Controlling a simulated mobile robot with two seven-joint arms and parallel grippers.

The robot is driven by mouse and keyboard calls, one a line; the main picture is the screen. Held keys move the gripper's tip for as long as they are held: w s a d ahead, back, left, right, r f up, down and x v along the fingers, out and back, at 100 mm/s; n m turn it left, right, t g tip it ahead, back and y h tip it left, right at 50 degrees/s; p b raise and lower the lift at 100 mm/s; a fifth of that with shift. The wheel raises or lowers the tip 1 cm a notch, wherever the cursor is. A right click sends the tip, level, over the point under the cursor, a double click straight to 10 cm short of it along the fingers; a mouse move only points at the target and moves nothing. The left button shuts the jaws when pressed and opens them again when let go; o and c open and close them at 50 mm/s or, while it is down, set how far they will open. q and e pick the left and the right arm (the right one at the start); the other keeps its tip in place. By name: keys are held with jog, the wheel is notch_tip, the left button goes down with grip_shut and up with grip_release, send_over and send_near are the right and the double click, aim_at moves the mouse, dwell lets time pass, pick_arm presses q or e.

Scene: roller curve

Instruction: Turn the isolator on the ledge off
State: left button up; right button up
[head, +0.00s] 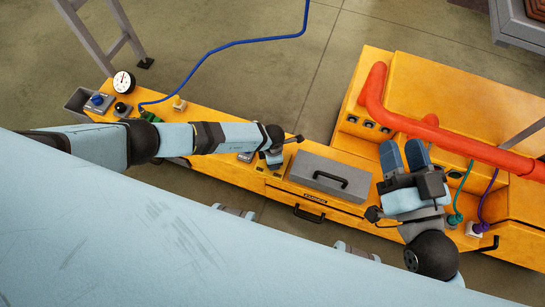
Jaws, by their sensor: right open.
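The orange ledge (222,120) runs diagonally from the upper left to the right. Several small controls stand on its left end: a grey box with a blue knob (98,101), a grey box with a black knob (122,109) and a small cream fitting (179,104). I cannot tell which control is the isolator. My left gripper (284,149) is over the ledge, left of the grey toolbox, partly hiding a small grey plate (246,157). Its jaw state is unclear. My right gripper (403,150) is open and empty, over the ledge right of the toolbox.
A grey toolbox (318,170) with a black handle lies on the ledge between my grippers. A thick red pipe (440,133) crosses the orange housing at right. A round gauge (124,82) stands at left. Blue (230,45), green and purple cables are near.

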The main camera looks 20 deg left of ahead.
jog(key=shift+f, duration=0.2)
jog(key=shift+w+r, duration=0.1)
pick_arm(q)
jog(key=o, duration=0.9)
pick_arm(e)
jog(key=shift+r, duration=0.2)
pick_arm(q)
jog(key=shift+r, duration=0.1)
jog(key=shift+r, duration=0.3)
jog(key=shift+r+p, duration=2.7)
jog(key=shift+r, duration=3.85)
pick_arm(e)
jog(key=s+d+f+g+h, duration=0.2)
jog(key=d+f+g+h, duration=0.1)
jog(key=f, duration=0.6)
jog(key=shift+d+f+g+h, duration=0.35)
jog(key=shift+d+g, duration=0.25)
jog(key=shift+g, duration=0.2)
